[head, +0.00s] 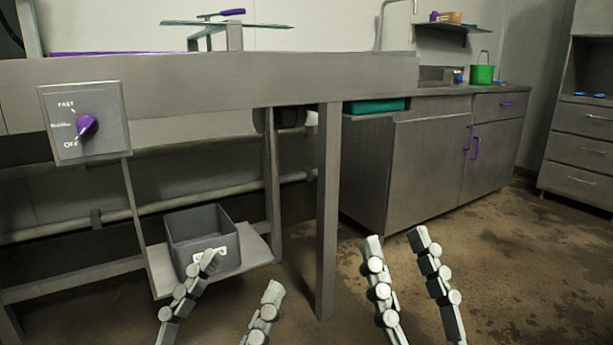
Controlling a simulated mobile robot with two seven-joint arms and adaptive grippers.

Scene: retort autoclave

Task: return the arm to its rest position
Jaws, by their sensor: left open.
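My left gripper (241,278) shows at the bottom of the head view, left of the middle. Its two fingers are spread apart with nothing between them. Its left fingertip overlaps the front of a grey bin (203,231) in the picture; I cannot tell whether they touch. My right gripper (396,238) is at the bottom, right of the middle. Its fingers are also apart and empty, in front of the brown floor. The rest of both arms is out of the picture.
A steel bench (230,82) with a leg (328,210) stands ahead. A control box with a purple knob (86,126) hangs on its left front. The bin sits on a low shelf (256,254). Cabinets (430,165) stand behind. Open floor (530,270) lies at the right.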

